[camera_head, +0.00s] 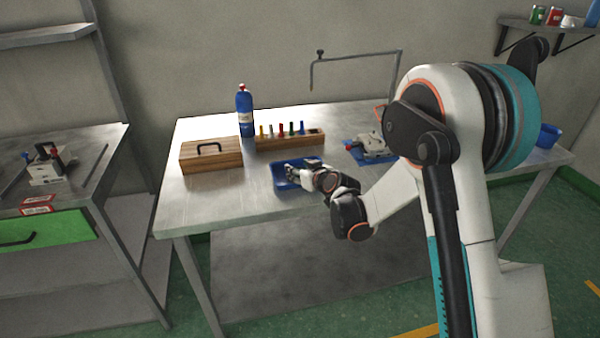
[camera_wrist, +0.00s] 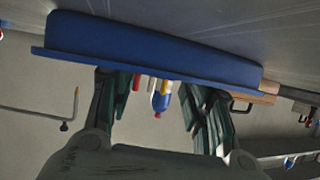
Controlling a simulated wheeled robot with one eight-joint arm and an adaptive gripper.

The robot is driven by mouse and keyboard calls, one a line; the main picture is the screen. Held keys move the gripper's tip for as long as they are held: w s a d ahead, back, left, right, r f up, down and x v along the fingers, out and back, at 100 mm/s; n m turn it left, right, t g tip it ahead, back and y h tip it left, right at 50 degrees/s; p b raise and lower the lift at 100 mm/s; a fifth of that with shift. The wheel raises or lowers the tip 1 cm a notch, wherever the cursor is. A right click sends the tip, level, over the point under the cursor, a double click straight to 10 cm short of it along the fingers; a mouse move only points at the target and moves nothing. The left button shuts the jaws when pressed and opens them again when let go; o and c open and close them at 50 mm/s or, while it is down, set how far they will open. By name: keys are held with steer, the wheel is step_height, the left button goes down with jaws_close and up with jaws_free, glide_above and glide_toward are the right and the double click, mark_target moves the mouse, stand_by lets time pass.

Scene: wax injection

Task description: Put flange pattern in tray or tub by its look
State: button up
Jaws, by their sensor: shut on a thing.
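A blue tray (camera_head: 281,187) lies on the front middle of the metal table. In the wrist view, which is upside down, its blue wall and rim (camera_wrist: 150,48) fill the upper part. My gripper (camera_head: 292,172) is low over this tray, reaching in past its rim. In the wrist view the two dark green fingers of my gripper (camera_wrist: 155,85) stand apart, and their tips are hidden behind the rim. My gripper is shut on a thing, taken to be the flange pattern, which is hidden. A blue tub (camera_head: 548,136) stands at the table's far right end.
A wooden box (camera_head: 211,155) with a black handle, a blue bottle (camera_head: 245,112) and a wooden rack (camera_head: 288,141) with several coloured pieces stand behind the tray. A metal device (camera_head: 372,145) on a blue base is to the right. The table's front left is clear.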

steer(key=shift+f, duration=0.2)
steer(key=o, duration=0.9)
steer(key=shift+s+f, duration=0.15)
